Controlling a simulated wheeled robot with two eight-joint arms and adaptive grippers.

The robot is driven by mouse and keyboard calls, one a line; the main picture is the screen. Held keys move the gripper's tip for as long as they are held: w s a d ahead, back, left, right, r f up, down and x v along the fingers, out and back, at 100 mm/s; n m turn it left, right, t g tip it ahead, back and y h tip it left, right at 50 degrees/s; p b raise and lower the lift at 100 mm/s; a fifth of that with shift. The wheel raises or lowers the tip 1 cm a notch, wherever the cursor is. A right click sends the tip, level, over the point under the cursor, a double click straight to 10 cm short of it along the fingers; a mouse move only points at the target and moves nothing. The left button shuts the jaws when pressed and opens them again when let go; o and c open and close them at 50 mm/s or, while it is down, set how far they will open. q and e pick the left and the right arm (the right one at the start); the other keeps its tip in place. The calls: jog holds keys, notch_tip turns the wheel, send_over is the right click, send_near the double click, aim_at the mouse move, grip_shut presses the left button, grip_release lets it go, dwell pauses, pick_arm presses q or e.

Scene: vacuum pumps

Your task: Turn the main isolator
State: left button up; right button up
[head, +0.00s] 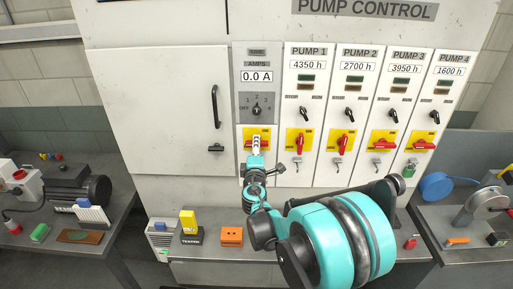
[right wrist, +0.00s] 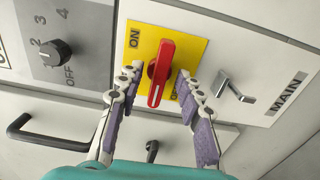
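The main isolator is a red rotary handle (right wrist: 161,72) on a yellow plate (right wrist: 186,47) marked ON at one corner. A second marking is partly hidden by a finger. A MAIN label (right wrist: 287,93) is on the panel beside it. In the head view, the isolator's yellow plate (head: 246,132) is mostly behind my right gripper (head: 256,144). In the right wrist view, my right gripper (right wrist: 157,78) is open, with one finger on each side of the red handle. Gaps show between the fingers and the handle; I cannot tell the depth. My left gripper is not in view.
A selector knob (head: 257,110) is above the isolator. A metal latch (right wrist: 235,90) is beside it. Red pump switches (head: 305,140) line the panel to the right. A cabinet door handle (head: 215,106) is at left. A tester (head: 189,224) and an orange block (head: 232,236) are below.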

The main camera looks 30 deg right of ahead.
jog(key=shift+s, duration=0.1)
jog(key=shift+v, duration=0.95)
jog(key=v, duration=0.6)
dwell(0.5)
